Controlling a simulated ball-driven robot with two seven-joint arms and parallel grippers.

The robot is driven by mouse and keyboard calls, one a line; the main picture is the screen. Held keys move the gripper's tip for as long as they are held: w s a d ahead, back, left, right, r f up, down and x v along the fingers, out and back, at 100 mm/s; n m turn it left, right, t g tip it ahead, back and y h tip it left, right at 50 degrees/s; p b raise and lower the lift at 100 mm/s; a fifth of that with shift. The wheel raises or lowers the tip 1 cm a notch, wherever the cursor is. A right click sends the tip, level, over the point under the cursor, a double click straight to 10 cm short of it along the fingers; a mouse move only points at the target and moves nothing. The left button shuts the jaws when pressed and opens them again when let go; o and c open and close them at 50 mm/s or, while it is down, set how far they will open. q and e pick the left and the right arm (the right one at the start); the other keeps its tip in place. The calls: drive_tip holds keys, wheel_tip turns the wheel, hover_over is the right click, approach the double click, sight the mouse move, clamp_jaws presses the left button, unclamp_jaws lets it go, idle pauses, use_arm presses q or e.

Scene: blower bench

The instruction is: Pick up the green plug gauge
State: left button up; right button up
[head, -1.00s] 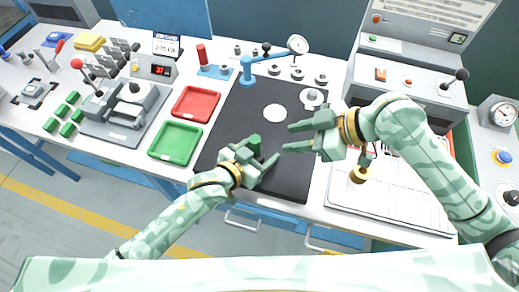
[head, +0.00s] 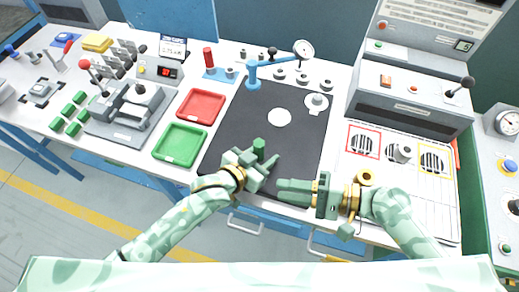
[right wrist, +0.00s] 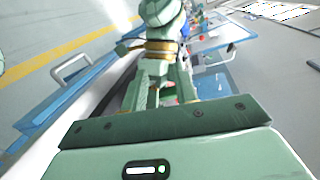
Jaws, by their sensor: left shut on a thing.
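The green plug gauge (head: 259,146) stands upright between the fingers of my left gripper (head: 263,162), over the front part of the black mat (head: 250,115). Its lower end is hidden by the fingers, so I cannot tell whether it touches the mat. My left gripper is shut on it. My right gripper (head: 281,191) is just to the right and slightly nearer the front edge, its fingers pointing left. Its fingers overlap side-on, and I cannot tell their opening.
A green tray (head: 156,148) and a red tray (head: 180,110) lie left of the mat. A dial gauge on a blue stand (head: 252,78) and several metal rings are behind it. A grey machine (head: 410,105) stands at the back right. Several green blocks lie far left.

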sight(259, 142)
drive_tip(key=w+d+r+m+t, duration=0.1)
drive_tip(key=w+d+m+t, duration=0.15)
drive_tip(key=m, duration=0.75)
drive_tip(key=w+d+m+t, duration=0.1)
drive_tip(key=w+m+t, duration=0.25)
drive_tip(key=m, duration=0.55)
drive_tip(key=shift+h, duration=0.3)
drive_tip(key=x, duration=1.1)
drive_tip(key=shift+s+a+f, duration=0.15)
drive_tip(key=shift+a, duration=0.4)
clamp_jaws()
